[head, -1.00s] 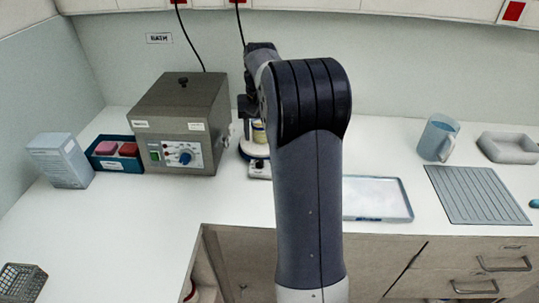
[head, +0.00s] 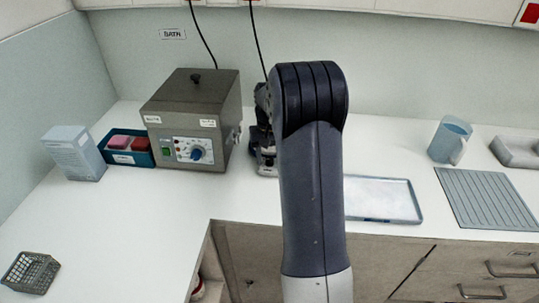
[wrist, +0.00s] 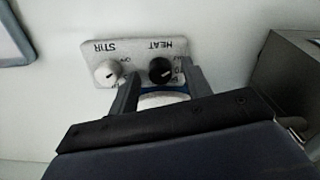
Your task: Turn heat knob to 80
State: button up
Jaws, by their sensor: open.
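The heat knob (wrist: 160,70) is black with a pale pointer line. It sits under the word HEAT on a pale control panel (wrist: 135,47), which appears upside down in the wrist view. A white stir knob (wrist: 107,72) is beside it, under STIR. My gripper (wrist: 160,82) is open, its fingers apart at the near edge of the panel. The heat knob shows between the fingertips, close to the right one; contact cannot be told. The dial numbers are too small or covered to read. In the head view my arm and gripper hide most of this device.
A grey bath box (head: 192,112) with a blue knob (head: 197,154) stands just left of my gripper. The left front counter is mostly clear.

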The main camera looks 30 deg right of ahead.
jog(key=c, duration=1)
jog(key=shift+m, duration=0.4)
jog(key=m, duration=0.3)
jog(key=shift+m, duration=0.4)
jog(key=m, duration=0.4)
jog(key=shift+p, duration=0.3)
jog(key=m, duration=0.6)
jog(key=shift+m, duration=0.4)
jog(key=m, duration=0.6)
jog(key=shift+w+m, duration=0.1)
jog(key=shift+m, duration=0.3)
